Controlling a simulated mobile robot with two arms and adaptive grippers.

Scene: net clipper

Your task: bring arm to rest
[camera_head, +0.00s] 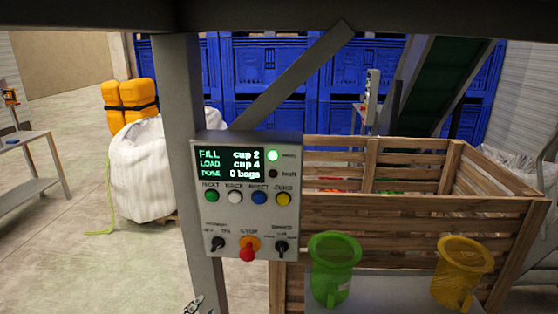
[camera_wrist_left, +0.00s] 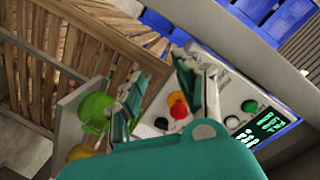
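My left gripper (camera_head: 194,305) shows only as a small tip at the bottom edge of the head view, below and left of the control box (camera_head: 249,196). In the left wrist view its two fingers (camera_wrist_left: 162,82) stand apart with nothing between them. The control box also shows in that view (camera_wrist_left: 232,92), tilted, just beyond the right finger, with its red knob and yellow collar in sight. I cannot tell the exact distance, but no contact shows. My right gripper is in neither view.
The box hangs on a grey post (camera_head: 180,110). A green cup (camera_head: 333,268) and a yellow cup (camera_head: 461,270) stand right of it, before a wooden crate (camera_head: 400,240). A white sack (camera_head: 150,170) and a metal table (camera_head: 35,150) stand left.

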